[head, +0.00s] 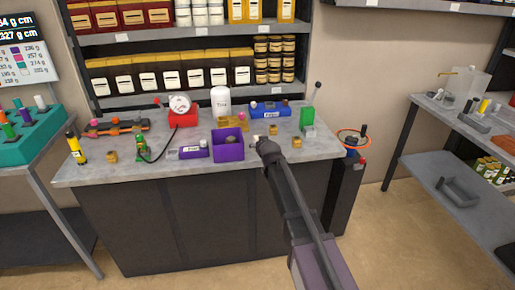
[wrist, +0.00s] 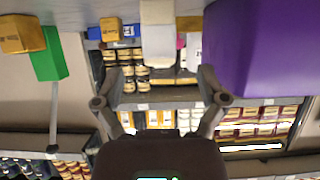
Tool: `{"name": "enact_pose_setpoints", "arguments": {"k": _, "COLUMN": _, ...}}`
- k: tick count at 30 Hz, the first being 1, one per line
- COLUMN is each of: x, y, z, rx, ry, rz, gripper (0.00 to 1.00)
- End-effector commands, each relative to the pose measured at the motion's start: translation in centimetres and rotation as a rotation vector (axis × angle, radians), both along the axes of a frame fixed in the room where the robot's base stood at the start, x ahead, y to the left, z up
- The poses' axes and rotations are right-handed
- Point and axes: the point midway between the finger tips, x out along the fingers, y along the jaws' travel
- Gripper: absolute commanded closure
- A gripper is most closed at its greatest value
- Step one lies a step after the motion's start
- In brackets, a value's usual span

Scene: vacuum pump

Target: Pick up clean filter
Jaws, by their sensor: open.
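A small pale cream block (head: 255,138), which looks like the clean filter, stands on the grey worktop just beyond my gripper. In the wrist view this pale block (wrist: 158,46) is centred between and beyond my fingertips. My gripper (head: 261,148) is low over the worktop's front part, right of the purple bin (head: 228,145). In the wrist view my gripper (wrist: 157,72) has its two fingers spread wide with nothing held between them. A blue tray (head: 270,110) with a label and small items stands behind; its label is too small to read surely.
The purple bin's wall (wrist: 266,45) is close beside my gripper. A green block (head: 307,117) and a gold cube (head: 310,131) stand to the right. A white bottle (head: 220,101) and a red device (head: 183,117) are at the back. Shelves (head: 190,33) rise behind.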

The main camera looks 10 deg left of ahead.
Motion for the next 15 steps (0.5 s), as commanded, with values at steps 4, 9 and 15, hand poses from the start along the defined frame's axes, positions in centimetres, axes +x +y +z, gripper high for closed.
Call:
{"name": "enact_pose_setpoints", "arguments": {"k": 4, "x": 1.19, "y": 0.31, "z": -0.66, "rx": 0.0, "ry": 0.0, "rz": 0.0, "gripper": 0.09}}
{"name": "enact_pose_setpoints", "arguments": {"k": 9, "x": 1.33, "y": 0.32, "z": -0.66, "rx": 0.0, "ry": 0.0, "rz": 0.0, "gripper": 0.09}}
{"name": "enact_pose_setpoints", "arguments": {"k": 15, "x": 1.31, "y": 0.28, "z": -0.63, "rx": 0.0, "ry": 0.0, "rz": -0.001, "gripper": 0.09}}
